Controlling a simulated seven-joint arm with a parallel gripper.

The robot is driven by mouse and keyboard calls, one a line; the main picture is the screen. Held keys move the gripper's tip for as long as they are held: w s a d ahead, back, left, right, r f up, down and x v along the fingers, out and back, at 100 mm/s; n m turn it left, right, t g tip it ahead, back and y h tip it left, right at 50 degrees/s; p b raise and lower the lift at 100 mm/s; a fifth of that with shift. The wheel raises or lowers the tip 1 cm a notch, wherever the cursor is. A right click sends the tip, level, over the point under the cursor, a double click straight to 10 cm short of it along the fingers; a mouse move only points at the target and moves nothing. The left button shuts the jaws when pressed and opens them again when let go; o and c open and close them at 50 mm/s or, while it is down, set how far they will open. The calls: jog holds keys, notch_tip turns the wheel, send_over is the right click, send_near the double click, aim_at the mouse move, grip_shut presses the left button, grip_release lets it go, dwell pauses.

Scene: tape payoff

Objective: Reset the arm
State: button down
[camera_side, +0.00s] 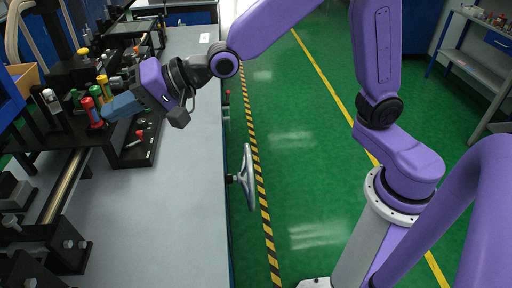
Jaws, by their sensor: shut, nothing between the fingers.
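My gripper (110,112) is at the left, at the end of my purple arm that reaches over the grey bench (185,180). Its blue fingers point left and look shut and empty. The fingertips are close beside a red-topped cylinder (95,118). I cannot tell whether they touch it. The wrist is tilted, with a small dark box on its underside.
Several coloured cylinders stand in a black rack, among them a yellow one (103,88) and a white-topped one (51,100). A black tray (138,150) sits below the gripper. A handwheel (248,178) juts from the bench's side. The green floor (295,150) is clear.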

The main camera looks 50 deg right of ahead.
jog(key=s+d+f+n+g+h, duration=0.3)
jog(key=s+d+n, duration=0.2)
jog(key=s+d, duration=0.4)
jog(key=s+d+f+n+g+h, duration=0.3)
jog(key=s+d+n, duration=0.3)
jog(key=s+d, duration=0.3)
jog(key=s+d+f+n+g+h, duration=0.3)
jog(key=s+d+f+n+h, duration=0.1)
jog(key=s+d, duration=0.5)
jog(key=shift+s+d+f+n, duration=0.2)
jog(key=shift+s+f+n, duration=0.1)
jog(key=shift+s+n, duration=0.55)
jog(key=shift+w, duration=0.1)
